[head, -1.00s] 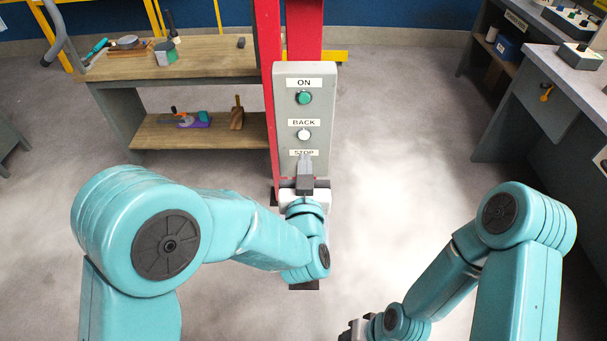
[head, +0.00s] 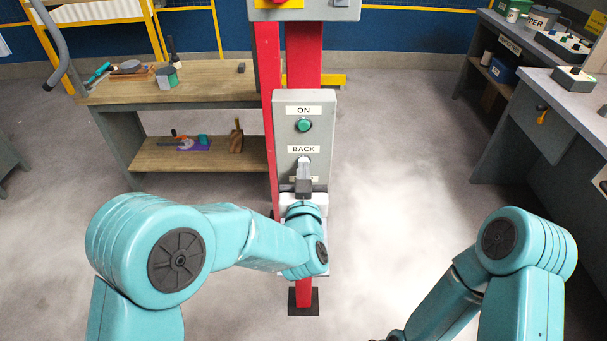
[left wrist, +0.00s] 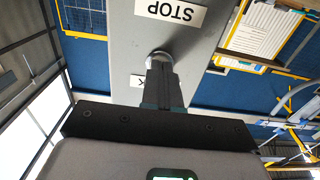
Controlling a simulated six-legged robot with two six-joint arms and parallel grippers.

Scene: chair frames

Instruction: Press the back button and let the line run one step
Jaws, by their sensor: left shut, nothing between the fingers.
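A grey control panel (head: 329,130) on a red post carries a green button (head: 303,125) under the ON label and a BACK label (head: 303,149) below it. My left gripper (head: 304,168) is shut and empty. Its fingertips are in front of the BACK button and hide most of it. In the left wrist view, the upside-down panel (left wrist: 120,25) shows the pale round BACK button (left wrist: 158,56) right at the tip of the left gripper (left wrist: 161,68). I cannot tell whether the button is pushed in. The STOP label (left wrist: 170,11) is also there. My right gripper is out of view.
A wooden workbench (head: 190,84) with tools stands at the left, with a lower shelf (head: 165,160). A grey counter (head: 570,90) with small control boxes runs along the right. A grey box (head: 340,8) sits higher on the post. The floor right of the post is clear.

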